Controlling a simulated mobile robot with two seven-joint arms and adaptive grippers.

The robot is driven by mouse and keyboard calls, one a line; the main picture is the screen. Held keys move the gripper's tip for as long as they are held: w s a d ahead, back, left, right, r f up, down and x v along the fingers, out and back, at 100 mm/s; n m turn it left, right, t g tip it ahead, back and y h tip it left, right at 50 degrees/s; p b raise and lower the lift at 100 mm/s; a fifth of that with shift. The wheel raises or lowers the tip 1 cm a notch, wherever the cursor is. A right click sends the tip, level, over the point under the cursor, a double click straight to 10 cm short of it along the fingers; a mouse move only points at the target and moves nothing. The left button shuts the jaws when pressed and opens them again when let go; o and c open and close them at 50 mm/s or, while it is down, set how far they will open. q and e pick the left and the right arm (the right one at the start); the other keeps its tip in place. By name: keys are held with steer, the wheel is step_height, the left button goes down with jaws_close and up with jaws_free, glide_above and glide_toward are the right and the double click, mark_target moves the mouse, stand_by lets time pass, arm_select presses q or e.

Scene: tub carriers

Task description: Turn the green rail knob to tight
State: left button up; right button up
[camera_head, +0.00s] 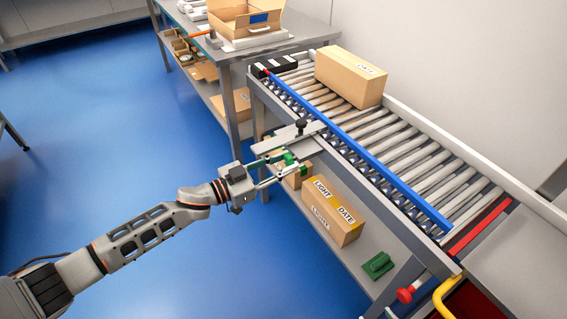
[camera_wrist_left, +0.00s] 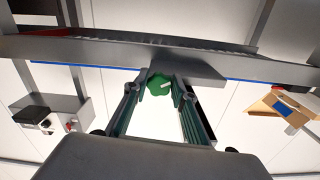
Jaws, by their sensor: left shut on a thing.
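The green rail knob (camera_head: 289,157) sits under the grey bracket plate at the near side of the roller conveyor. In the left wrist view the green rail knob (camera_wrist_left: 158,85) is a lobed knob with a pale pointer mark toward the right. My left gripper (camera_head: 294,163) reaches it from the left and is shut on it, one finger on each side. The left wrist view shows the fingertips (camera_wrist_left: 161,83) against the knob's sides. The tight mark is not readable. My right gripper is not in view.
A blue guide rail (camera_head: 372,167) runs along the rollers, with a carton (camera_head: 350,78) behind it. A black knob (camera_head: 300,125) stands on the bracket. Cartons (camera_head: 333,211) and a green part (camera_head: 377,265) lie on the lower shelf. The blue floor at left is clear.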

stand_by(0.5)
arm_select(q)
steer(key=o, duration=1.1)
steer(key=v, duration=1.2)
